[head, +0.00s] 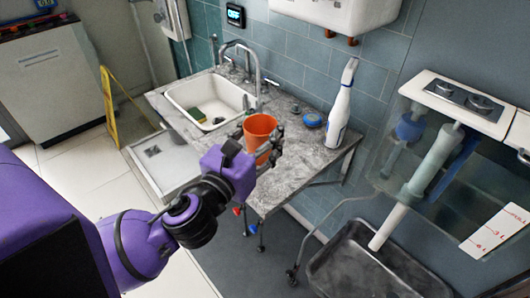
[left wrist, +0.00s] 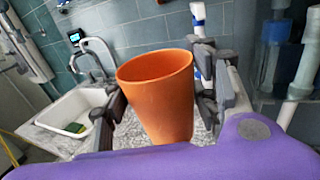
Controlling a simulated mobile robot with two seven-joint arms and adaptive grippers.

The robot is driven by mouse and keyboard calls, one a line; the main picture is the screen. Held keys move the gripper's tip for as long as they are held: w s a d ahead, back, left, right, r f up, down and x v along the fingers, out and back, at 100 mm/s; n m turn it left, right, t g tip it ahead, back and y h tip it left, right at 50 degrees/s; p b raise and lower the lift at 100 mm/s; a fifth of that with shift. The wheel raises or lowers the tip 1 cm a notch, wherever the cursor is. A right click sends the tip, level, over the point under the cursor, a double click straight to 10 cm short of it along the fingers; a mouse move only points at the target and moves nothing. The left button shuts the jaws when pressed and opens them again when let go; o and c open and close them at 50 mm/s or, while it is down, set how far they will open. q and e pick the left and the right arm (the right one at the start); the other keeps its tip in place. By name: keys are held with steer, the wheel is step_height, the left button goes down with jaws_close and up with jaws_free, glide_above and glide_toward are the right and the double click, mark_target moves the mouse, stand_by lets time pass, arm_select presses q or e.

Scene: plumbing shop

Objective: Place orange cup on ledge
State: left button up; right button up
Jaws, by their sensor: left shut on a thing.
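The orange cup (head: 259,130) is upright between the fingers of my left gripper (head: 262,150), over the front part of the grey stone-topped counter (head: 300,165). The left wrist view shows the cup (left wrist: 158,95) with one finger on each side, so my left gripper (left wrist: 160,105) is shut on it. Whether the cup's base touches the counter is hidden by the gripper. No separate ledge can be told apart for sure. My right gripper is not in view.
A white sink (head: 207,98) with a tall faucet (head: 257,70) and a sponge (head: 196,115) is set in the counter. A white spray bottle (head: 340,108) and a blue round item (head: 312,119) stand right of the cup. A black tray (head: 345,262) lies on the floor.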

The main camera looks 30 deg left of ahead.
arm_select(q)
steer(key=w+a+f+b, duration=0.1)
steer(key=w+a+f, duration=0.1)
steer(key=w+f, duration=0.2)
steer(key=w+a+f, duration=0.2)
steer(key=w+f, duration=0.2)
steer(key=w+a+f+b, duration=0.1)
steer(key=w+a+f, duration=0.1)
steer(key=w+f, duration=0.2)
steer(key=shift+w+f+b, duration=0.25)
steer(key=shift+f+b, duration=0.05)
steer(key=shift+b, duration=0.05)
steer(key=shift+f, duration=0.2)
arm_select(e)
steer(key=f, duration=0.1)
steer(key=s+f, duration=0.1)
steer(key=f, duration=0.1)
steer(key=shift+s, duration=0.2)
arm_select(q)
steer(key=shift+f, duration=0.2)
steer(key=o, duration=1.3)
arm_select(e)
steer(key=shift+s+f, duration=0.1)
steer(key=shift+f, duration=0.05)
arm_select(q)
steer(key=shift+o, duration=0.2)
